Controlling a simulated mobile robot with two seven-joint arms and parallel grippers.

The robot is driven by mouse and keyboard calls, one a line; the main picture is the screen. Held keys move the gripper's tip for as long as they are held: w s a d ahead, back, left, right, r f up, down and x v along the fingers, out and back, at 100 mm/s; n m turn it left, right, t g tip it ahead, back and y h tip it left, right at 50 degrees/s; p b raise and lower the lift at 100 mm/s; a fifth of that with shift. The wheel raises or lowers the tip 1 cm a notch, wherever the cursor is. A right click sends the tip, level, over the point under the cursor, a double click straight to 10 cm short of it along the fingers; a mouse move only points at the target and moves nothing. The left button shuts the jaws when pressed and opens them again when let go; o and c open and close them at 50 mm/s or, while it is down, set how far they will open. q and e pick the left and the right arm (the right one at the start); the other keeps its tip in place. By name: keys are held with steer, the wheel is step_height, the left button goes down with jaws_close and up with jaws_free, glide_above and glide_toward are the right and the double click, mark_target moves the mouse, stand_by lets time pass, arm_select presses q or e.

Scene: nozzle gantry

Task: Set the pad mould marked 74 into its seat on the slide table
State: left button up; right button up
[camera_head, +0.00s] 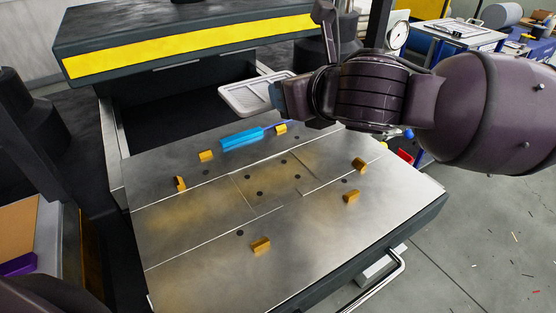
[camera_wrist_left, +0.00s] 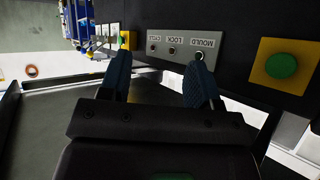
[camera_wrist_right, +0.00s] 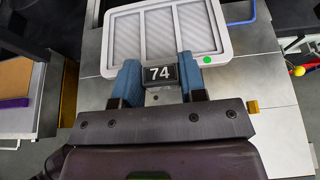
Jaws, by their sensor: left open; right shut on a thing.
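The pad mould marked 74 (camera_wrist_right: 172,32) is a pale grey frame with three ribbed panels, a green dot and a black "74" tag. My right gripper (camera_wrist_right: 160,78) is shut on its tagged end. In the head view the mould (camera_head: 246,97) is beyond the back of the metal slide table (camera_head: 200,260), in front of the dark machine opening, apparently held above the surface. The seat (camera_head: 262,193) looks like the bare middle plate with dark holes, ringed by yellow blocks. My left gripper (camera_wrist_left: 158,85) is open and empty, before a control panel (camera_wrist_left: 225,50).
A blue-handled brush (camera_head: 243,138) lies on the table behind the middle plate. Yellow blocks (camera_head: 261,245) stand up from the table. The yellow-striped machine beam (camera_head: 190,48) overhangs the back. The panel has a green button (camera_wrist_left: 281,66). The front of the table is mostly clear.

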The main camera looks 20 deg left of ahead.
step_height(320, 180, down, 14)
steer(key=shift+s+f+b, duration=0.15)
steer(key=shift+f+b, duration=0.1)
steer(key=shift+b, duration=0.65)
steer(key=shift+f, duration=0.65)
step_height(320, 180, down, 4)
steer(key=shift+r+b, duration=0.1)
steer(key=shift+b, duration=0.35)
arm_select(q)
steer(key=shift+g, duration=0.3)
steer(key=f, duration=0.1)
steer(key=s+f, duration=0.1)
steer(key=f, duration=0.2)
steer(key=shift+s+a, duration=0.1)
steer(key=shift+s, duration=0.2)
steer(key=shift+s, duration=0.1)
steer(key=shift+s, duration=0.1)
arm_select(e)
steer(key=shift+f, duration=0.2)
steer(key=o, duration=1)
steer(key=shift+o, duration=0.7)
